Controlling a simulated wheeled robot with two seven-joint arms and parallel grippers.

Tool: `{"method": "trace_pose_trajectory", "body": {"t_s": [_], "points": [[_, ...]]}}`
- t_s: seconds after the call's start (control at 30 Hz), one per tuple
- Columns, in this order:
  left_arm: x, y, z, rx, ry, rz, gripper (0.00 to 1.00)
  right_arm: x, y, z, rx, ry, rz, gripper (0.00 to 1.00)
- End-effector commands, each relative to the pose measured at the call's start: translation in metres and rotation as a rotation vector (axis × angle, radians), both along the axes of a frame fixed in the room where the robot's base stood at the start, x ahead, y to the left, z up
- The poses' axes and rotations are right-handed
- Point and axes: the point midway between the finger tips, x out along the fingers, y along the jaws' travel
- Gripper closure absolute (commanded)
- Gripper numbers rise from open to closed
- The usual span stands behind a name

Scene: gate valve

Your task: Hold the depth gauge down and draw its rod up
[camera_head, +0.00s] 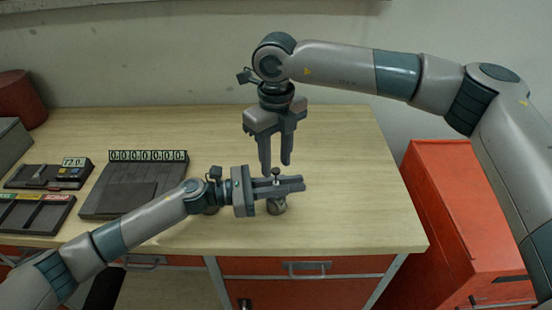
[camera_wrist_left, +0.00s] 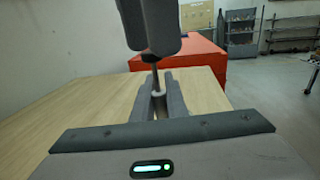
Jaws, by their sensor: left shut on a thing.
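The depth gauge (camera_head: 277,206) stands on the wooden table, a small grey round body with a thin rod (camera_head: 276,179) topped by a dark knob (camera_head: 276,171). My left gripper (camera_head: 290,184) comes in level from the left and is shut on the gauge, its fingers on either side of the upper part. The left wrist view shows the gauge's top (camera_wrist_left: 158,92) between those fingers, with the rod (camera_wrist_left: 155,76) rising upright. My right gripper (camera_head: 275,168) points down from above, its fingers apart, with the knob at fingertip level between them.
A dark grey board (camera_head: 122,190) with a row of number tiles lies left of my left forearm. A tray with a 72.0 display (camera_head: 50,175) and a compartmented tray (camera_head: 35,214) lie farther left. A red cabinet (camera_head: 450,220) stands right of the table. The table's right side is clear.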

Motion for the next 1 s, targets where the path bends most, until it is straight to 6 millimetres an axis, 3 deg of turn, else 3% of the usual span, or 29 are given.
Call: {"method": "trace_pose_trajectory", "body": {"t_s": [0.27,0.8,1.0], "points": [[0.000,0.000,0.002,-0.002,-0.001,0.000,1.00,0.001,0.000,0.015,0.001,-0.002,0.000,0.65],[0.000,0.000,0.002,-0.003,-0.001,-0.001,1.00,0.001,0.000,0.101,0.001,-0.002,-0.001,0.65],[0.000,0.000,0.002,-0.003,-0.002,-0.001,1.00,0.000,0.000,0.118,0.000,-0.001,0.000,0.65]]}}
